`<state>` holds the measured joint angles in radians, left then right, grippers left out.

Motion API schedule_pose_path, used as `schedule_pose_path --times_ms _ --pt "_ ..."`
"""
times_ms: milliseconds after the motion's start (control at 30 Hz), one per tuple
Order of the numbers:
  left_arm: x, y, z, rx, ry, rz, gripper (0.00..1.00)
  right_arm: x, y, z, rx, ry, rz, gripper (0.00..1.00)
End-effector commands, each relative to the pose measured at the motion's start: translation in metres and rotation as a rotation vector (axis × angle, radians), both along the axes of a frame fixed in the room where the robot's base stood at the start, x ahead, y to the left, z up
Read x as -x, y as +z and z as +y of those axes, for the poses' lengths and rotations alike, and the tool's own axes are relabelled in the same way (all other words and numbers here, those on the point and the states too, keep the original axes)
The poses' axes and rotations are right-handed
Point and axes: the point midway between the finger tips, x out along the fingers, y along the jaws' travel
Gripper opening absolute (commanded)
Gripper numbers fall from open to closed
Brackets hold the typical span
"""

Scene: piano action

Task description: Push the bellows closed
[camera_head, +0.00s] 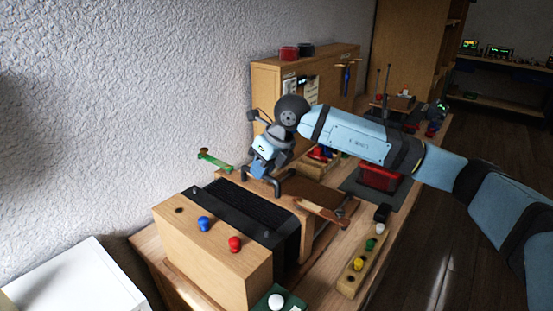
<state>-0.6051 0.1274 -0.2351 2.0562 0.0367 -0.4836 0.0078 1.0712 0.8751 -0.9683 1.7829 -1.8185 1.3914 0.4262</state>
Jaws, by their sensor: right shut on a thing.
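The bellows (240,200) is a dark, black-banded section between a wooden block (206,246) at its near end and a wooden body at its far end. It looks spread apart, with a wide dark part showing. My right gripper (262,188) reaches in from the right and points down at the far edge of the bellows. Its two dark fingers are apart and seem to be closed on a part of the bellows there; the exact contact is hard to see. My left gripper is not in view.
A blue knob (204,224) and a red knob (235,244) stand on the near block. A peg strip (358,266) with coloured pegs lies on the right. A wooden cabinet (262,82) stands behind my right gripper. A white box (80,280) is at lower left.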

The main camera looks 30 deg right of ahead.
Motion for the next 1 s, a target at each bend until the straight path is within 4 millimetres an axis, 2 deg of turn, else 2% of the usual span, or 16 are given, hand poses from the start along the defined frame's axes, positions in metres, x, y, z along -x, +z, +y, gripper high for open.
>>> schedule_pose_path --times_ms 133,500,533,633,1000 --pt "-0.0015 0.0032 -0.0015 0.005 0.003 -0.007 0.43 0.0051 -0.0008 0.0121 0.000 0.003 0.003 0.00" --pt "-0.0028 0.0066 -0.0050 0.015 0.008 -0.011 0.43 0.0068 -0.0014 0.0158 -0.002 0.005 0.004 0.00" --pt "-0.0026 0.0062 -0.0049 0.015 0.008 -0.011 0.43 0.0068 -0.0015 0.0159 -0.002 0.005 0.004 0.18" --pt "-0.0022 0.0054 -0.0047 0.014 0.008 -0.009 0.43 0.0066 -0.0013 0.0154 -0.002 0.005 0.003 0.41" --pt "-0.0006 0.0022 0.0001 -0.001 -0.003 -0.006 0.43 0.0066 0.0044 0.0118 0.000 0.001 0.000 0.41"
